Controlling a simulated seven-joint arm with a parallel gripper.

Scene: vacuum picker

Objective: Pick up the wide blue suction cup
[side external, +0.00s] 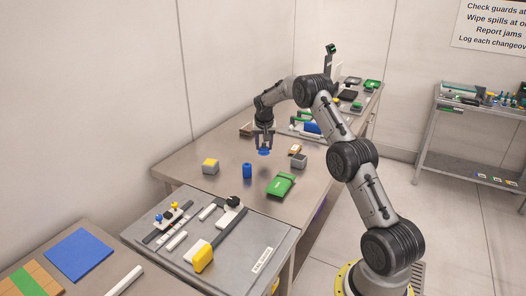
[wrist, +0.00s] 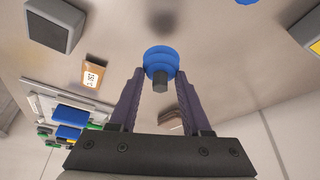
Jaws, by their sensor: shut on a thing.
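The wide blue suction cup (side external: 264,152) is between the fingertips of my gripper (side external: 263,142), above the steel table. In the wrist view the cup (wrist: 161,57) shows as a round blue disc with a dark grey stem (wrist: 160,82). The fingers of my gripper (wrist: 155,85) are closed on it from both sides. Its shadow lies on the table apart from it, so it is held clear of the surface. The cup's far face is hidden in the wrist view.
Near it on the table (side external: 225,184) stand a blue cylinder (side external: 247,171), a grey block with a yellow top (side external: 210,166), a green part (side external: 281,184) and a grey block (side external: 298,161). A grey panel (side external: 165,251) with fixtures lies in front. Bare table surrounds the blocks.

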